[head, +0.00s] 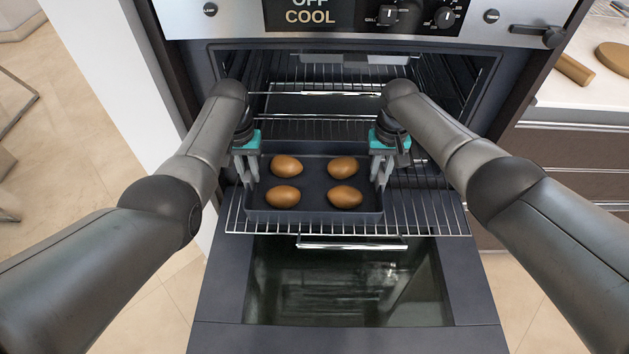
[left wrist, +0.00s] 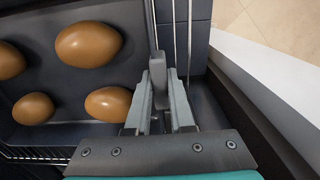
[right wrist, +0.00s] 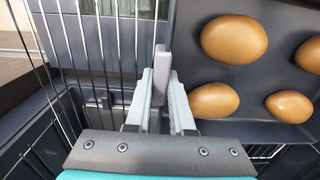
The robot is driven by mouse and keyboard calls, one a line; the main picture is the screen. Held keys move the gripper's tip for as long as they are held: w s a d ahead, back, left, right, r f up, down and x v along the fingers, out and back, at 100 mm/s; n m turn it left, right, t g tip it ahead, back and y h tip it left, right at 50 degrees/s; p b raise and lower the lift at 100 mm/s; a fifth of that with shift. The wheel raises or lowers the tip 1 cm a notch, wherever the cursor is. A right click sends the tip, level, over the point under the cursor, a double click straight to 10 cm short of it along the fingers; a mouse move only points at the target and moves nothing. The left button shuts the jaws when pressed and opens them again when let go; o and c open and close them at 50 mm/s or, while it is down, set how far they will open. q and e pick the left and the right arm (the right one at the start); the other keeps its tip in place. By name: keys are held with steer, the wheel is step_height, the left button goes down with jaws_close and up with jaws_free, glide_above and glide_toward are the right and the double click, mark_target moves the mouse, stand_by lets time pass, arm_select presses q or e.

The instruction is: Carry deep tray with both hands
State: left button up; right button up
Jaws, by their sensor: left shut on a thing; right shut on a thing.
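A dark deep tray (head: 312,215) holds several brown egg-shaped items (head: 285,196) and sits over the pulled-out wire rack, level. I cannot tell whether it touches the rack. My left gripper (head: 246,174) is shut on the tray's left rim; the left wrist view shows the fingers (left wrist: 160,85) pinching that wall. My right gripper (head: 382,172) is shut on the right rim; the right wrist view shows its fingers (right wrist: 161,82) on that wall.
The wire rack (head: 430,205) sticks out of the oven, above the lowered door (head: 345,285). More racks (head: 310,127) are inside the oven cavity. A white counter (head: 590,92) with wooden items stands at the right. Open floor (head: 75,130) lies at the left.

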arm_select(q)
jaws_close()
arm_select(e)
jaws_close()
stand_by(0.5)
arm_select(q)
steer(key=shift+w+r, duration=0.1)
arm_select(e)
steer(key=shift+w+r, duration=0.1)
